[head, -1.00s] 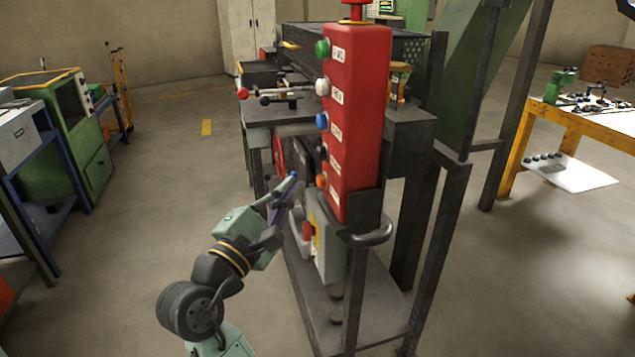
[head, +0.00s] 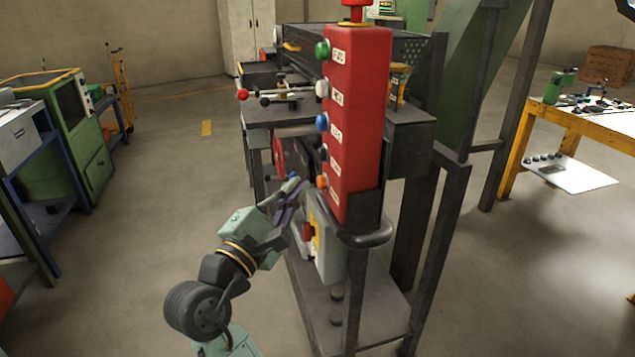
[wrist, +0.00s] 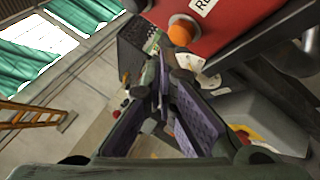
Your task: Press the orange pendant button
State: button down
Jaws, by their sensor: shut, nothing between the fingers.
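The orange button (head: 321,182) is the lowest on the left face of the red pendant (head: 357,120). It also shows in the wrist view (wrist: 182,30), near the top, on the pendant's red face beside a white label. My gripper (head: 300,186) is shut and empty, with its fingertips just left of the orange button in the head view. In the wrist view my fingertips (wrist: 163,62) are below and slightly left of the button. A small gap seems to remain; I cannot tell whether they touch.
Above the orange button sit a blue button (head: 321,122), a white button (head: 322,88) and a green button (head: 322,49). A dark bracket (head: 366,232) and a grey box with a red button (head: 308,231) lie below. Open floor is at left.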

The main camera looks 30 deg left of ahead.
jog(key=shift+w+d, duration=0.1)
dwell(0.6)
jog(key=shift+w+d, duration=0.2)
jog(key=shift+w+d+p, duration=0.35)
jog(key=shift+w+p, duration=0.05)
jog(key=shift+p, duration=0.05)
dwell(0.7)
dwell(0.4)
jog(key=shift+s+a, duration=0.6)
jog(key=shift+s, duration=0.1)
jog(key=shift+s+a+p, duration=0.95)
jog(key=shift+s+a, duration=0.7)
jog(key=shift+s, duration=0.3)
